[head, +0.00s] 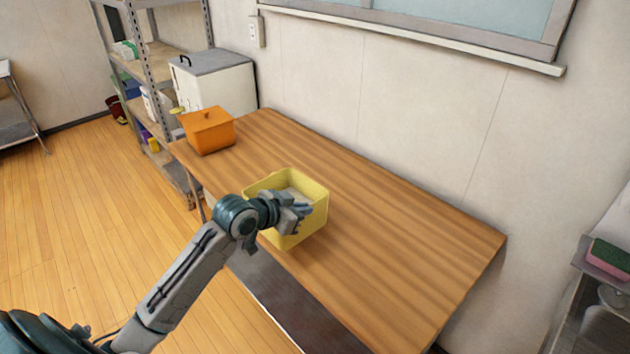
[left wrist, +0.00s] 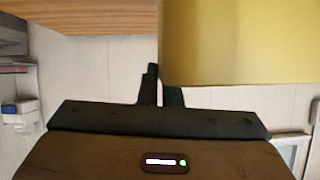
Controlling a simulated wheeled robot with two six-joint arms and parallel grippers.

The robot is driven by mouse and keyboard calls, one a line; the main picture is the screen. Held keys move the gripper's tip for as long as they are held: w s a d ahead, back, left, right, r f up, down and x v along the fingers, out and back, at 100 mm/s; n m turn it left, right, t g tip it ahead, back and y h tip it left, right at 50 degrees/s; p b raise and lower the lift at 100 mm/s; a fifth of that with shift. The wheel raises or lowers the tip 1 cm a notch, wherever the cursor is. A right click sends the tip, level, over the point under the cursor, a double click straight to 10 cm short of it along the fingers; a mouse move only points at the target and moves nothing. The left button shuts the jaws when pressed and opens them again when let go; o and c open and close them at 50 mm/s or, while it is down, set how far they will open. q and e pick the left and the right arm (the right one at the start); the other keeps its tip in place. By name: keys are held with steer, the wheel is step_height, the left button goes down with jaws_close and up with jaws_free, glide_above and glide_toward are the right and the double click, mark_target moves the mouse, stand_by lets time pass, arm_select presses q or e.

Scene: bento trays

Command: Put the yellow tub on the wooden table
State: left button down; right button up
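The yellow tub (head: 313,214) is an open, box-shaped tub at the front edge of the wooden table (head: 400,240), near its middle. My left gripper (head: 298,210) is at the tub's near side, with the fingers at its rim. In the left wrist view the fingers (left wrist: 160,90) are close together on the edge of the tub's wall (left wrist: 240,40), one on each side of it. I cannot tell whether the tub's base touches the tabletop or hangs just above it. My right gripper is not in view.
An orange lidded box (head: 208,132) stands at the table's far left end. A shelf rack (head: 150,60) and a white cabinet with a grey top (head: 215,85) stand beyond it. The table's right part is clear. A sink counter (head: 565,325) is at the far right.

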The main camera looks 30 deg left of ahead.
arm_select(q)
steer(key=w+d+f+p, duration=0.2)
steer(key=d+p, duration=0.1)
steer(key=d, duration=0.4)
steer(key=w+d+f+p, duration=0.2)
steer(key=d+p, duration=0.2)
steer(key=d, duration=0.4)
steer(key=shift+w+f, duration=0.2)
steer(key=shift+w, duration=0.2)
steer(key=c, duration=1.6)
jaws_free()
steer(key=shift+s+d+f, duration=0.1)
steer(key=shift+f, duration=0.05)
steer(key=shift+b+v, duration=1.3)
steer(key=shift+v, duration=4.75)
